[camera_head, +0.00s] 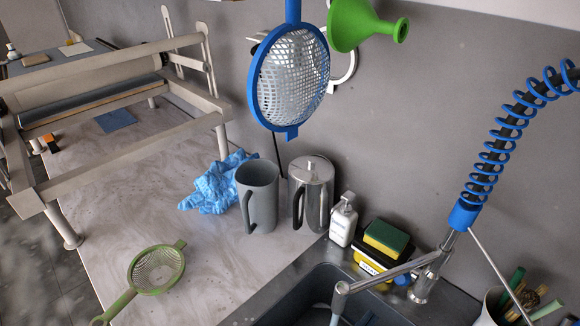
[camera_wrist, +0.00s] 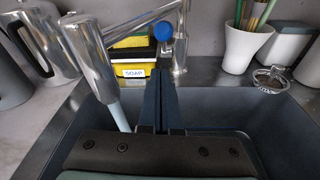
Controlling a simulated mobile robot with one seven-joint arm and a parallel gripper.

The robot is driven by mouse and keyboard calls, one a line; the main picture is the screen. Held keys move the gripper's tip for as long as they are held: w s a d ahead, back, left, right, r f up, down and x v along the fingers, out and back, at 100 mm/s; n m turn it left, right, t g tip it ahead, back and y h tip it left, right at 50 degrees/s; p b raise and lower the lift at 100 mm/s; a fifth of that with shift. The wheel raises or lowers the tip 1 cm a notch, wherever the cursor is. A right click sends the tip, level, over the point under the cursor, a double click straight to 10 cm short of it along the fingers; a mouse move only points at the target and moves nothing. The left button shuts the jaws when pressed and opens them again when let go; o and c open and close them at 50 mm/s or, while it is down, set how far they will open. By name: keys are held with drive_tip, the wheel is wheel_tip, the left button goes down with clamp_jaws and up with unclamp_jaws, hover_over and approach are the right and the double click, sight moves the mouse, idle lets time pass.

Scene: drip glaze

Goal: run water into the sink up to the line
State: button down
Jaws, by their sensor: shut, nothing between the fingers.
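The dark grey sink (camera_head: 291,299) is at the bottom of the head view, and its basin also shows in the wrist view (camera_wrist: 285,130). The chrome tap spout (camera_head: 372,281) reaches over it; in the wrist view the spout (camera_wrist: 92,62) is at left. A pale column (camera_wrist: 119,116), which looks like running water, hangs below the spout. A round blue knob (camera_wrist: 163,31) sits on the tap. My gripper (camera_wrist: 160,74) is shut and empty, its fingertips just below the knob in the picture; I cannot tell if they touch. The fill line and water level are hidden.
Behind the sink are a soap-labelled yellow caddy (camera_head: 368,262) with a sponge (camera_head: 386,238), a white bottle (camera_head: 343,222), and a brush pot (camera_wrist: 244,45). A grey jug (camera_head: 258,196) and steel pitcher (camera_head: 311,192) stand left. A blue sieve (camera_head: 290,80) hangs above.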

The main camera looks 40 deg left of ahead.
sight(407, 275)
drive_tip(key=c, duration=1.6)
unclamp_jaws()
drive_tip(key=c, duration=1.3)
unclamp_jaws()
drive_tip(key=shift+f, duration=0.1)
drive_tip(key=shift+c, duration=0.2)
drive_tip(key=shift+o, duration=1.3)
drive_tip(key=shift+w+d+f+n+b, duration=0.1)
drive_tip(key=shift+w+d+n+b, duration=0.15)
drive_tip(key=shift+b, duration=0.8)
drive_tip(key=shift+o, duration=1.2)
drive_tip(key=shift+w+d+n+t+y+b, duration=0.15)
drive_tip(key=shift+w+n+t+y+b, duration=0.3)
drive_tip(key=shift+b, duration=0.45)
drive_tip(key=o, duration=0.4)
drive_tip(key=shift+w+d+r+n+t+y+b, duration=0.3)
drive_tip(key=shift+w+r+n+b, duration=0.25)
drive_tip(key=shift+n+b, duration=0.45)
drive_tip(key=w, duration=0.4)
drive_tip(key=w+a, duration=0.1)
drive_tip(key=w, duration=0.3)
drive_tip(key=w+r, duration=0.1)
drive_tip(key=w, duration=0.4)
drive_tip(key=shift+a, duration=0.3)
